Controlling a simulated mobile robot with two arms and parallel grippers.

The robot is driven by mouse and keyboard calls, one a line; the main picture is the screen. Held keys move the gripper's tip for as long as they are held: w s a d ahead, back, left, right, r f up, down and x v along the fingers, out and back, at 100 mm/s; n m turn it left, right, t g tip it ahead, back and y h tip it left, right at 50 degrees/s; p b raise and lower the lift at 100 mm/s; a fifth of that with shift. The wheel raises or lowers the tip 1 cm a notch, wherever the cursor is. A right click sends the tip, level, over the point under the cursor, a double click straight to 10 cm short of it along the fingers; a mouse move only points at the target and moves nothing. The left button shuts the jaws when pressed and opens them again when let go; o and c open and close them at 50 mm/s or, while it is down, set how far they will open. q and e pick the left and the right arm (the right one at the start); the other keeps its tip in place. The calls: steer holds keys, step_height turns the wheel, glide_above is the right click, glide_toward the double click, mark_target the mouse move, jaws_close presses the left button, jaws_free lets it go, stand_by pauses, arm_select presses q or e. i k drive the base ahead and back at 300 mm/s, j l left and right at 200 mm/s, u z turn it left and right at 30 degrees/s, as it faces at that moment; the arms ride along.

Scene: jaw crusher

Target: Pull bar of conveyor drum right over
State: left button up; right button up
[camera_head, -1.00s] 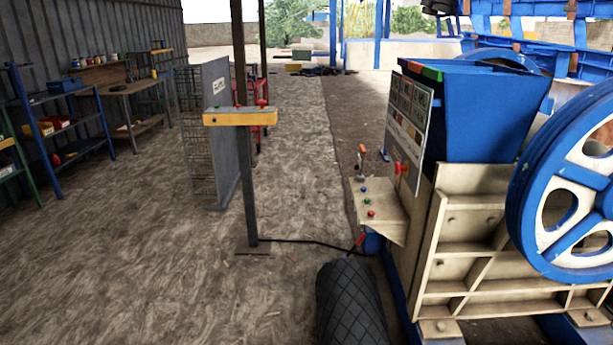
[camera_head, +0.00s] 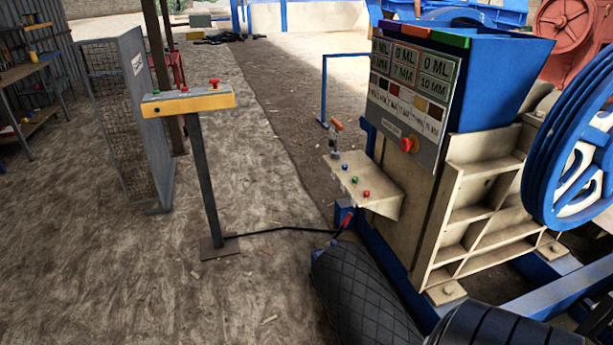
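A dark cylinder with a diamond pattern (camera_head: 368,300), which looks like the conveyor drum, lies at the bottom centre. A second dark, ribbed round part (camera_head: 505,328) shows at the bottom edge to its right, cut off by the frame. A small red-ended handle (camera_head: 346,219) sticks up just behind the patterned drum, by the blue frame. I cannot tell whether this handle is the bar. Neither of my grippers is in view.
The jaw crusher's beige body (camera_head: 482,195) and blue flywheel (camera_head: 580,150) stand at right. A yellow button box on a post (camera_head: 188,101) stands left, with a cable across the floor. Open dirt floor lies at lower left.

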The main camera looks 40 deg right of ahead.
mark_target(361, 306)
steer(key=i+z, duration=0.3)
steer(key=i, duration=0.3)
steer(key=i+j+z, duration=0.3)
steer(key=i, duration=0.35)
steer(key=i+z, duration=0.25)
steer(key=i, duration=0.35)
steer(key=i+z, duration=0.3)
steer(key=i, duration=0.3)
steer(key=i+j+z, duration=0.25)
steer(key=i, duration=0.3)
